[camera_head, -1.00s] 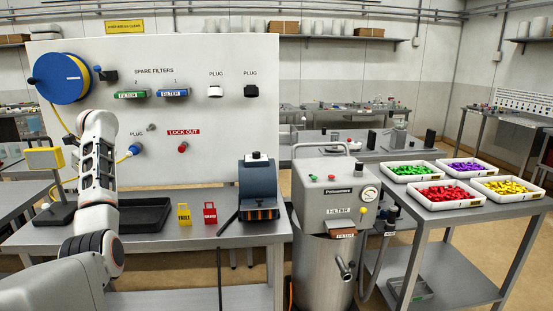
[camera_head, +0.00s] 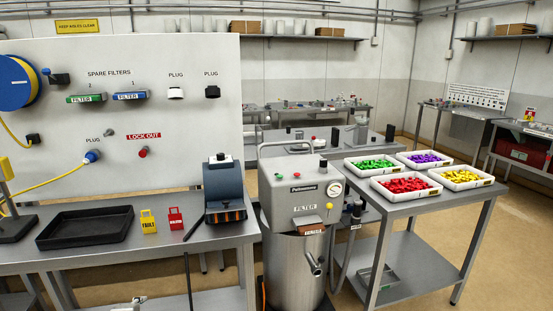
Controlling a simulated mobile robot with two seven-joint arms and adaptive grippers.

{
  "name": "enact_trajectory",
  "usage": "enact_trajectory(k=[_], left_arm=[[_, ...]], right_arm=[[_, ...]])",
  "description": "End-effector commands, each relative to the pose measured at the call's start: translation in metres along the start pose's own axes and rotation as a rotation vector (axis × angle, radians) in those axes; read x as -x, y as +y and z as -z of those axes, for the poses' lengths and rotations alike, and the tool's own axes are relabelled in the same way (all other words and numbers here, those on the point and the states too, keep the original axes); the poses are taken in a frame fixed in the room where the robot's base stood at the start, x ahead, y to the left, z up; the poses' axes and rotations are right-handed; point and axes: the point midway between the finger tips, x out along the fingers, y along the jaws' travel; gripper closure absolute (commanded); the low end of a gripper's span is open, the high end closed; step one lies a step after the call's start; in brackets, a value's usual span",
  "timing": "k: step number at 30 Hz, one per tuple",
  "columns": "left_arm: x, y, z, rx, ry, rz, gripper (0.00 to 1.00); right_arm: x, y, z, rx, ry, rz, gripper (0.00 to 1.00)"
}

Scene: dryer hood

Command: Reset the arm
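Neither of my grippers can be made out. Only a small pale piece, perhaps part of my arm, shows at the bottom edge left of centre; it is too cut off to tell. The dryer (camera_head: 301,192) stands at the centre, a steel drum with a grey box top, a gauge and a "FILTER" label. The work table (camera_head: 150,245) is on the left, in front of the white panel (camera_head: 120,120).
The table bears a black tray (camera_head: 85,227), a yellow tag (camera_head: 148,221), a red tag (camera_head: 176,219) and a dark blue device (camera_head: 225,190). A side table (camera_head: 400,210) with bins of coloured pieces stands right. Open floor lies at far right.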

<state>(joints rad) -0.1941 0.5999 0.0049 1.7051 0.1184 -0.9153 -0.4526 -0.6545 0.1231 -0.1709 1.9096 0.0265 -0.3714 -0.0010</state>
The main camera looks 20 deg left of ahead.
Motion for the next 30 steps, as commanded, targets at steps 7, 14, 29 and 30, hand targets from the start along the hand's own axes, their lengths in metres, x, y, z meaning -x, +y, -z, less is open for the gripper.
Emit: enact_trajectory(k=[7, 14, 29, 30], left_arm=[[0.068, 0.129, 0.069, 0.234, 0.270, -0.120, 0.64], [0.128, 0.195, 0.104, 0.413, 0.411, -0.240, 0.64], [0.195, 0.252, 0.184, 0.779, 0.473, -0.355, 0.64], [0.199, 0.254, 0.193, 0.813, 0.472, -0.361, 0.64]], right_arm=[[0.000, 0.000, 0.000, -0.001, 0.000, 0.000, 1.00], [0.000, -0.001, 0.000, -0.004, 0.000, 0.001, 1.00], [0.000, -0.003, 0.001, -0.008, 0.001, 0.001, 1.00], [0.000, -0.003, 0.001, -0.008, 0.001, 0.001, 1.00]])
